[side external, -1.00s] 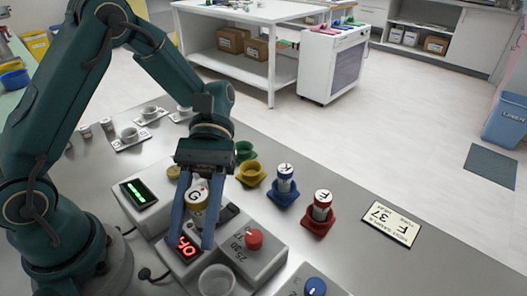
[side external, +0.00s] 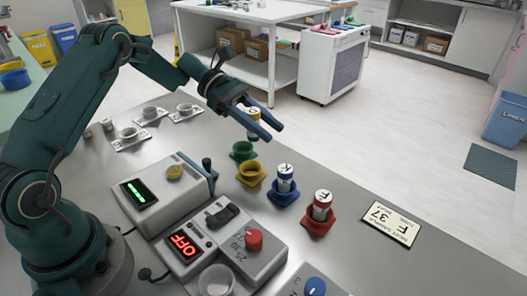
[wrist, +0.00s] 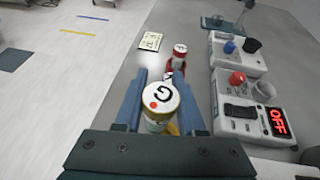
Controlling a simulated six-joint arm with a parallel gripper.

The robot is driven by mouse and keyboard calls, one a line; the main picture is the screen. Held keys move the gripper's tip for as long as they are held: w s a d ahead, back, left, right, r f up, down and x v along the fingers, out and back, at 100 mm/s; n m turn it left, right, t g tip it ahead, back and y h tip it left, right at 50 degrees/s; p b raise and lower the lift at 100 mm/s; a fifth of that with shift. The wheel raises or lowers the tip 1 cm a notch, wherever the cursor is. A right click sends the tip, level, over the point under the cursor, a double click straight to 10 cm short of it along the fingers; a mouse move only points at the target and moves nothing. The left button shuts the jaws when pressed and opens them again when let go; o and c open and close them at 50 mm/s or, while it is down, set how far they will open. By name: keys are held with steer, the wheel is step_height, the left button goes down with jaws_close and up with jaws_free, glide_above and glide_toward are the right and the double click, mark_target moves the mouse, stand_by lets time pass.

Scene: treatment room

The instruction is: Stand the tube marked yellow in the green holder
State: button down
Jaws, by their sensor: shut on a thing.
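My gripper (side external: 266,127) is shut on the tube marked yellow (side external: 253,122), holding it roughly upright above the bench. In the wrist view the tube's white top (wrist: 162,97) shows a letter G, a red dot and a yellow rim between my fingers (wrist: 160,100). The green holder (side external: 243,151) is just below the tube in the side view, and looks empty. The tube's lower end appears apart from it, though exact alignment is hard to tell. The green holder is hidden in the wrist view.
An empty yellow holder (side external: 251,174) stands beside the green one. The blue holder (side external: 283,195) and red holder (side external: 318,224) each carry a tube. Devices with displays (side external: 186,246) stand nearer the camera. A label card (side external: 391,224) lies on the right.

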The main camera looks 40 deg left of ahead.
steer(key=shift+w+a+f+n+t+y, duration=0.15)
steer(key=shift+w+a+f+n+t, duration=0.35)
steer(key=shift+a+f, duration=0.65)
steer(key=shift+w+a+f+n+t+y, duration=0.1)
steer(key=shift+w+a+f+n+t, duration=0.4)
steer(key=shift+a+f, duration=0.6)
steer(key=shift+w+a+f+n+t+y, duration=0.15)
steer(key=shift+w+a+f+n+t, duration=0.4)
steer(key=shift+f, duration=0.95)
steer(key=shift+s+a+f, duration=0.15)
steer(key=shift+a+f, duration=0.1)
steer(key=shift+f, duration=0.35)
steer(key=c, duration=0.8)
jaws_free()
steer(key=shift+v, duration=5.5)
